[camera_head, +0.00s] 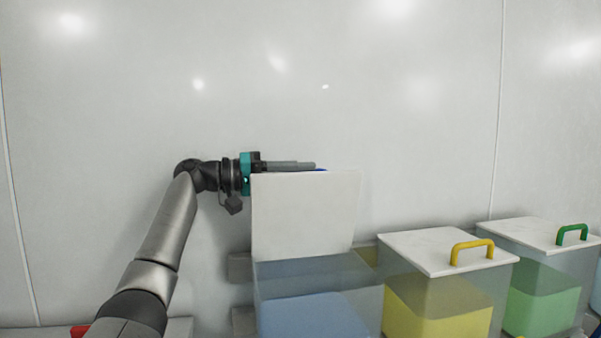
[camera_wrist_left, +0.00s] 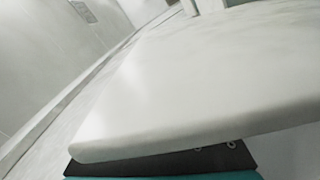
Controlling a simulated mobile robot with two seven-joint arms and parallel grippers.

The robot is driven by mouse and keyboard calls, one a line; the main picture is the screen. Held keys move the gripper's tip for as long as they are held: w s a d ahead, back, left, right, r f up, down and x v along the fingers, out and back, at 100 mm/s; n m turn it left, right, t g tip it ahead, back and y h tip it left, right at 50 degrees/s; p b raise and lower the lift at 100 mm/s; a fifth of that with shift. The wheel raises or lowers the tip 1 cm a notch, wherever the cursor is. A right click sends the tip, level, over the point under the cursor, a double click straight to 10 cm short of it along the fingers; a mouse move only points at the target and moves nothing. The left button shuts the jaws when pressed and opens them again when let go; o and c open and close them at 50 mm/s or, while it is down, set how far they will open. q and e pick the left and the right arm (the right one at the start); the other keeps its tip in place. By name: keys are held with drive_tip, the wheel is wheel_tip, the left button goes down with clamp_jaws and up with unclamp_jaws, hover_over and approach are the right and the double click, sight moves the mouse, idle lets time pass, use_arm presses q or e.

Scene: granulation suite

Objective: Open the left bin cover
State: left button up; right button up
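The left bin (camera_head: 310,281) is clear with blue contents inside. Its white cover (camera_head: 305,215) stands tilted up, close to upright, so the bin's top is uncovered. A sliver of blue (camera_head: 320,170), likely the cover's handle, shows at the cover's top edge. My left gripper (camera_head: 309,165) is at that top edge, its grey fingers pointing right and ending beside the blue. The cover partly hides the fingers, so I cannot tell if they are closed on the handle. In the left wrist view the cover (camera_wrist_left: 190,85) fills most of the picture and hides the fingertips. My right gripper is not in view.
A bin with a yellow-handled cover (camera_head: 418,247) and one with a green-handled cover (camera_head: 530,232) stand to the right, both covers flat and closed. A plain white wall (camera_head: 420,120) rises behind. A small red object (camera_head: 79,331) shows at the lower left.

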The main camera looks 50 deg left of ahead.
use_arm(q)
drive_tip(key=o, duration=0.3)
drive_tip(key=shift+s+a+f+b, duration=0.1)
drive_tip(key=shift+s+a+b, duration=0.25)
drive_tip(key=shift+s+a, duration=0.1)
drive_tip(key=b+v, duration=0.4)
drive_tip(key=v, duration=1)
drive_tip(key=shift+s+d+b, duration=0.1)
drive_tip(key=shift+s+b, duration=0.05)
drive_tip(key=shift+b, duration=0.15)
